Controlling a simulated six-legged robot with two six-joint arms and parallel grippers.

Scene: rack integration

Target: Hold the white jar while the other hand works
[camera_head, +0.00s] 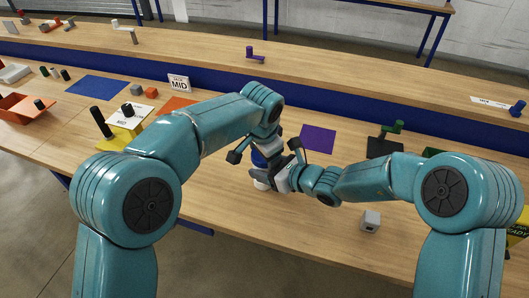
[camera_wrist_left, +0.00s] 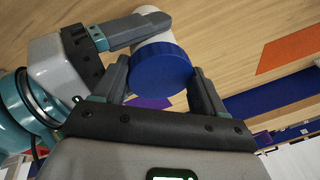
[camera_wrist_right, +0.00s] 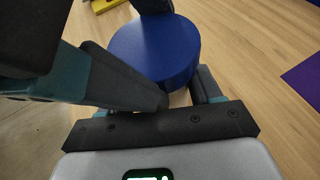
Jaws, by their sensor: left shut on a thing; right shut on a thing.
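The white jar (camera_head: 261,185) with its blue lid (camera_head: 257,160) stands upright near the middle of the front table, mostly covered by my grippers in the head view. In the left wrist view the blue lid (camera_wrist_left: 160,70) sits between my left fingers (camera_wrist_left: 162,88), with the white body (camera_wrist_left: 150,42) beyond it. My left gripper (camera_head: 262,150) is shut on the lid from above. My right gripper (camera_head: 270,180) is shut on the jar's body from the right, below the lid.
A purple mat (camera_head: 318,138) lies behind the jar and an orange mat (camera_head: 178,104) to its left. A small grey block (camera_head: 370,221) stands at front right. A dark pad (camera_head: 384,147) with a green part lies at right. Bare wood surrounds the jar in front.

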